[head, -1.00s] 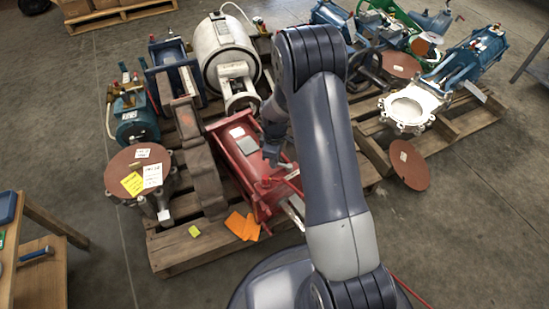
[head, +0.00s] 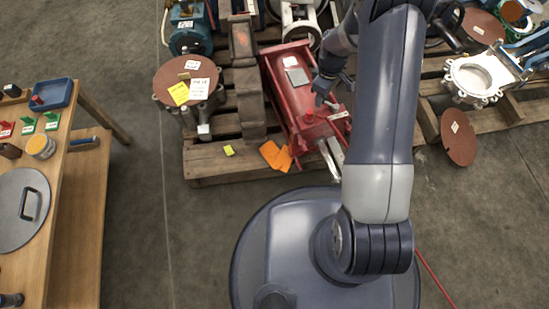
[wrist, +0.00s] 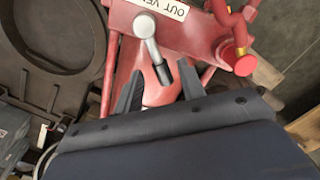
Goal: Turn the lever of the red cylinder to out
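The red cylinder (head: 287,93) lies on a wooden pallet, and its red end also shows in the wrist view (wrist: 187,38). The lever (wrist: 152,45) has a silver round hub and a short arm with a dark tip, pointing down in the wrist view. A white label (wrist: 165,8) reading "OUT VEN…" sits beyond the hub; the rest of its text is cut off. My gripper (wrist: 160,66) is open, its two dark fingers on either side of the lever's tip, with gaps visible. In the head view my gripper (head: 322,93) is over the cylinder's near end, and the lever is hard to make out there.
A red pipe with a round red knob (wrist: 240,60) stands right of the lever. Orange tags (head: 276,156) lie on the pallet (head: 225,167). A flanged unit with a brown disc (head: 187,82) stands left. A wooden bench (head: 88,190) is at far left, with open floor between.

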